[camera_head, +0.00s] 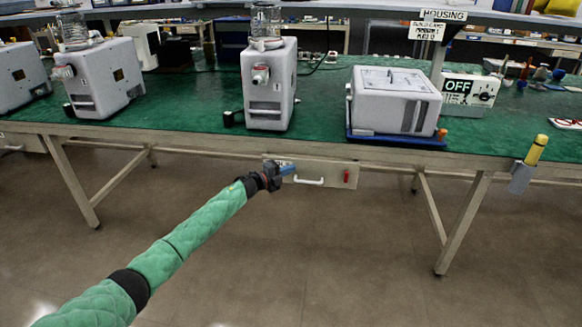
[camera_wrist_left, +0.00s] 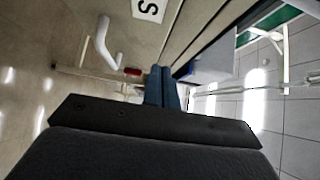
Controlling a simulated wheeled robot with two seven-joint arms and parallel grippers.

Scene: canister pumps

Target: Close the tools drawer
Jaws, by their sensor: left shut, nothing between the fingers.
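The drawer front (camera_head: 335,174) is a pale panel under the bench's front edge, with a white handle (camera_head: 309,181) and a small red part (camera_head: 346,175). In the left wrist view the white handle (camera_wrist_left: 105,45) and a label with an "S" (camera_wrist_left: 149,9) show on the panel. My left gripper (camera_head: 287,169) is shut and empty, its blue fingertips overlapping the panel's left part, left of the handle. In the left wrist view the shut fingers (camera_wrist_left: 163,86) appear close to the panel; touching or apart, I cannot tell. How far the drawer stands out is unclear. My right gripper is out of view.
The green-topped bench (camera_head: 200,100) carries several grey pump units and a toaster-like housing (camera_head: 393,100) on a blue tray. A yellow-handled tool (camera_head: 536,149) hangs in a holder at the front edge, right. Another drawer front (camera_head: 22,143) is at far left. The floor in front is clear.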

